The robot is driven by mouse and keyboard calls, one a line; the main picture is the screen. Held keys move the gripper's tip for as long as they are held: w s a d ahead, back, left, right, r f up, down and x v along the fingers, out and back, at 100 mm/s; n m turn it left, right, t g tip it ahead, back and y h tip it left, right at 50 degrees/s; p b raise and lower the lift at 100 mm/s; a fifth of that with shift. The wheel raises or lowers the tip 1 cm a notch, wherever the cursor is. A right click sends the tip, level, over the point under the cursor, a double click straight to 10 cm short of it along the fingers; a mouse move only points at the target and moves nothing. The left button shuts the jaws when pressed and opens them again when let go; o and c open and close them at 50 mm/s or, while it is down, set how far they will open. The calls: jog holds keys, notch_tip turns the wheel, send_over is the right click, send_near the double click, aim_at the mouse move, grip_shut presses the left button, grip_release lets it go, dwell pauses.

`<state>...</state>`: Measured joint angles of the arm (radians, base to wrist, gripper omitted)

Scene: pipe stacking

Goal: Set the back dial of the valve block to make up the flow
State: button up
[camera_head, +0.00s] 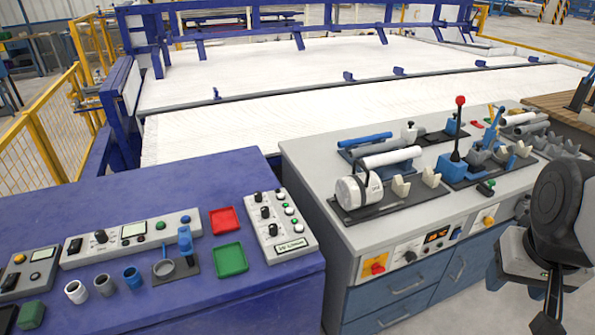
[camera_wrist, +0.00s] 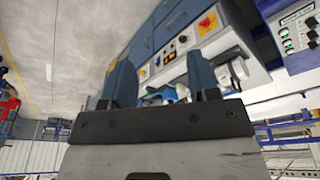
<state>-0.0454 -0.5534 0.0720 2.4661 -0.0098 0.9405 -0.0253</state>
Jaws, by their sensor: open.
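The valve block (camera_head: 292,242) is a pale box with a label on its front, at the right end of the blue bench in the head view. Three black dials run in a column on its top, with several small round buttons beside them. The back dial (camera_head: 257,197) is the farthest one; its exact setting is too small to read. The block also shows at the upper right of the wrist view (camera_wrist: 286,42), tilted and partly cut off. My gripper (camera_wrist: 162,75) is open and empty in the wrist view, well away from the block.
The blue bench also bears a red tray (camera_head: 223,220), a green tray (camera_head: 230,259), small cups (camera_head: 132,278) and a control panel (camera_head: 132,236). The grey cabinet (camera_head: 310,165) to the right carries pipes, clamps and an upright red-knobbed lever (camera_head: 459,125).

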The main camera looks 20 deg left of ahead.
jog(key=w+a+f+n+g, duration=0.15)
jog(key=w+a+n, duration=0.65)
jog(key=w+a, duration=1.85)
jog(key=n, duration=0.7)
send_over(258, 193)
jog(key=shift+g, duration=0.45)
jog(key=f, duration=1.9)
jog(key=shift+w+d+f, duration=0.15)
jog(key=shift+d+f, duration=0.1)
jog(key=shift+f, duration=0.1)
jog(key=shift+a+f, duration=0.25)
jog(key=shift+a, duration=0.1)
jog(key=shift+f, duration=0.1)
jog(key=shift+f, duration=3.8)
